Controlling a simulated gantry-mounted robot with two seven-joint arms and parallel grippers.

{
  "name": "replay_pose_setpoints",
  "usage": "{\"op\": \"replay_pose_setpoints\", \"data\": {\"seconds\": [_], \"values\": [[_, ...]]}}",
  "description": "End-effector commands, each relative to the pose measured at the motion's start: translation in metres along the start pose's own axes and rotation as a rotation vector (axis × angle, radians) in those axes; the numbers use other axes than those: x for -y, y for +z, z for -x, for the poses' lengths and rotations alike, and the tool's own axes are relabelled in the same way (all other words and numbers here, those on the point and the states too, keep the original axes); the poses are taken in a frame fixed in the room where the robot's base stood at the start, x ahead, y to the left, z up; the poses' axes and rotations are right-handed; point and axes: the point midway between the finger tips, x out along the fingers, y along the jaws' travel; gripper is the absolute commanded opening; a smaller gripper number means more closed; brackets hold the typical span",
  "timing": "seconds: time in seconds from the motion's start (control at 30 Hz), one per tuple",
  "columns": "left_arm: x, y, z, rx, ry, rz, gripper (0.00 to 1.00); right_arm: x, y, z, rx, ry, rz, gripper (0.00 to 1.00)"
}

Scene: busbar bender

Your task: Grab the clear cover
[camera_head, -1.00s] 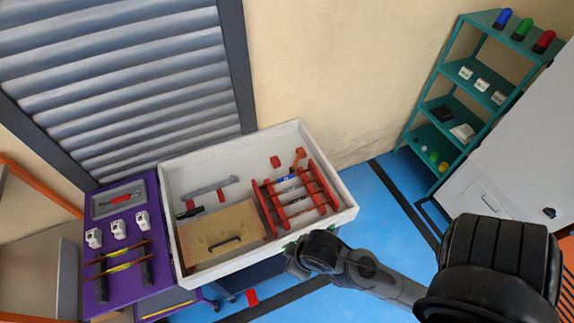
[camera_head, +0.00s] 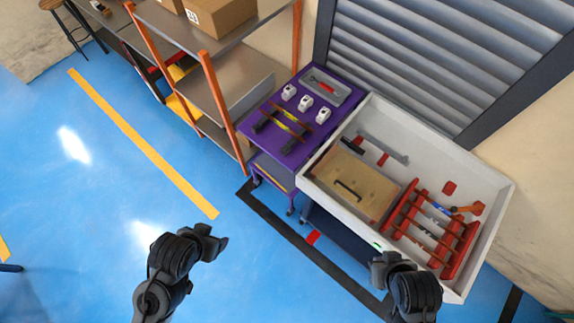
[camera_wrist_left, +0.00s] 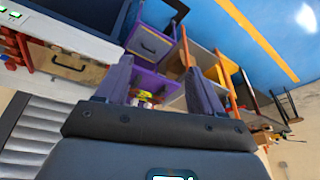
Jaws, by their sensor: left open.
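No plainly see-through cover can be made out. A tan panel with a black bar handle (camera_head: 362,172) lies in the open white box (camera_head: 328,183) and may be the cover; its clearness cannot be told. It also shows at the upper left of the left wrist view (camera_wrist_left: 70,64). My left gripper (camera_head: 215,243) is over the blue floor, well left of the box and apart from it. In the left wrist view its two fingers (camera_wrist_left: 160,88) are spread with nothing between them. My right gripper (camera_head: 378,265) is by the box's front edge; its fingertips are unclear.
A purple cart (camera_head: 262,115) with white parts, striped bars and a grey tray adjoins the box's left side. Red busbar supports (camera_head: 432,228) stand in the box. An orange-posted shelf (camera_head: 210,75) is further left.

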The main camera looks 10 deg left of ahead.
Motion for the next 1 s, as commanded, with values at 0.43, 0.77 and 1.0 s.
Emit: {"op": "replay_pose_setpoints", "data": {"seconds": [0.43,0.77,1.0], "values": [[-0.0028,-0.0008,0.0002,-0.002,0.009,0.011,0.68,-0.0001,-0.0001,0.0001,0.0,0.0,0.0,0.0],[-0.0029,-0.0009,0.0002,-0.002,0.009,0.012,0.41,-0.0001,-0.0002,0.0001,0.0,0.0,0.0,0.0],[0.0001,0.0002,-0.0067,-0.004,0.0,0.01,0.41,0.0001,0.0013,-0.0044,-0.001,0.0,0.0,0.0]]}}
